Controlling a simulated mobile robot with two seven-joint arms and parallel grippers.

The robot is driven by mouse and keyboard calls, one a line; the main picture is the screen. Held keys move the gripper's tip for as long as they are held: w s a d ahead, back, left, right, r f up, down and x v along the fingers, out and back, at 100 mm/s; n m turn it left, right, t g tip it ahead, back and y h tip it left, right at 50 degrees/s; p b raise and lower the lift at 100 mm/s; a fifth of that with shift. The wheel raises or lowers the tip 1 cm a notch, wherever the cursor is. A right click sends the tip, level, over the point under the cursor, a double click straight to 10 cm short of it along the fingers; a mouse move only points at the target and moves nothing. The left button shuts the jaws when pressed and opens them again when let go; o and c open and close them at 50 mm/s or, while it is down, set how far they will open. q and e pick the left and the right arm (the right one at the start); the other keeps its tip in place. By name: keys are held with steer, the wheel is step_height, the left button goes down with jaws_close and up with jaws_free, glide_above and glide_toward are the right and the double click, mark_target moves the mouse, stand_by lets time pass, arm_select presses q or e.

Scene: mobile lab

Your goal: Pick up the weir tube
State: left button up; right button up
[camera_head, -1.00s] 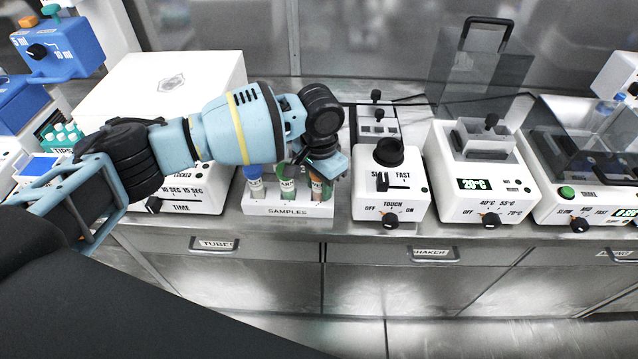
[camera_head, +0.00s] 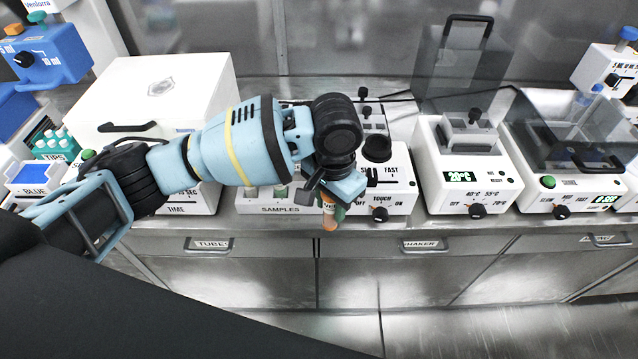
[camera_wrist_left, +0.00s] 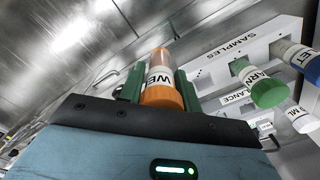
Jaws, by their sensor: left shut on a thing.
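The weir tube (camera_head: 329,217) has an orange cap and a white label, partly readable as "WE" in the left wrist view (camera_wrist_left: 161,78). My left gripper (camera_head: 330,196) is shut on it, with one green finger on each side in the left wrist view (camera_wrist_left: 160,88). The tube hangs in front of the bench edge, to the right of the white SAMPLES rack (camera_head: 262,212) and clear of it. The rack also shows in the left wrist view (camera_wrist_left: 238,48), with a green-capped tube (camera_wrist_left: 262,88) and a blue-capped tube (camera_wrist_left: 305,62) in it. My right gripper is out of view.
A white touch shaker (camera_head: 392,190) stands just right of and behind the gripper. A white box-shaped device (camera_head: 165,85) is behind my left arm. A heater block (camera_head: 465,165) and a lidded shaker (camera_head: 570,165) stand farther right. The space before the drawers is free.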

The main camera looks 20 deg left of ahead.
arm_select(q)
steer(key=s+d, duration=0.2)
steer(key=s, duration=0.1)
steer(key=s+d, duration=0.1)
steer(key=shift+s+d+r, duration=0.3)
steer(key=shift+d, duration=0.1)
